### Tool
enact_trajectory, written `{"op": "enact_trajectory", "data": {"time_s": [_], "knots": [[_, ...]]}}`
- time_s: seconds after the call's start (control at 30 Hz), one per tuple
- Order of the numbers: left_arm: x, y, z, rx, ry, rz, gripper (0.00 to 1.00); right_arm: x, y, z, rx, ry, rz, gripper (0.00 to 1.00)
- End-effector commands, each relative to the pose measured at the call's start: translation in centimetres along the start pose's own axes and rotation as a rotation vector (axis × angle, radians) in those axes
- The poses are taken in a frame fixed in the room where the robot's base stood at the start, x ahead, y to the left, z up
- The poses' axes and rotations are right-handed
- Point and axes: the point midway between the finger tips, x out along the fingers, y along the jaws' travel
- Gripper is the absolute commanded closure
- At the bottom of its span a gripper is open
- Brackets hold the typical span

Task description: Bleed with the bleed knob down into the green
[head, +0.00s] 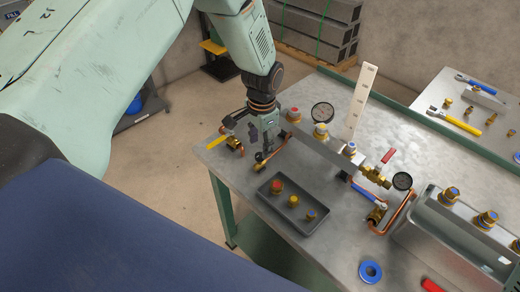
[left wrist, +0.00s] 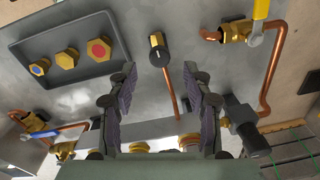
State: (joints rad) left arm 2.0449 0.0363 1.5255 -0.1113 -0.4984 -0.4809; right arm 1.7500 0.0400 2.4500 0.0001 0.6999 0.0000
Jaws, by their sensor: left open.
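The bleed knob (left wrist: 158,48) is a black knob with a brass face on a copper pipe, at the top middle of the left wrist view. In the head view the knob (head: 259,157) shows small beside the bench's left part. My left gripper (left wrist: 163,78) is open and empty, its two fingers apart, with the knob beyond the fingertips. In the head view my left gripper (head: 263,146) hangs just above the knob; whether they touch I cannot tell. Two round gauges, one at the back (head: 322,112) and one at right (head: 402,181), are too small to read. My right gripper is not in view.
A dark tray (head: 270,209) with several brass fittings lies in front of the knob. A yellow-handled valve (head: 217,141) is to the left. A blue-handled valve (head: 370,196) and a red-handled valve (head: 388,156) stand right. A white upright plate (head: 360,100) stands behind.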

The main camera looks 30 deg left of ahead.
Motion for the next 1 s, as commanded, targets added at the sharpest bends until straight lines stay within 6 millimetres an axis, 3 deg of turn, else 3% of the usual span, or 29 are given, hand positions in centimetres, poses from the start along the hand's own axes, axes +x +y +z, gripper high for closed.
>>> {"op": "enact_trajectory", "data": {"time_s": [0.2, 0.4, 0.67, 1.0], "knots": [[-4.7, 0.0, -0.1, 0.000, 0.003, -0.002, 0.50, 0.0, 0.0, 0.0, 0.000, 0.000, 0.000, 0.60], [-7.3, 0.0, 0.0, 0.000, -0.001, 0.000, 0.50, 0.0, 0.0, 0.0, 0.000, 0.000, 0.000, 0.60], [-8.2, 0.1, 0.1, 0.001, -0.002, 0.001, 0.50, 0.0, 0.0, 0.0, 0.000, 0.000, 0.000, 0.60], [-7.4, -0.2, 0.3, -0.014, 0.004, 0.010, 0.50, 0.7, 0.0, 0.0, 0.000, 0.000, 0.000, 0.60]]}}
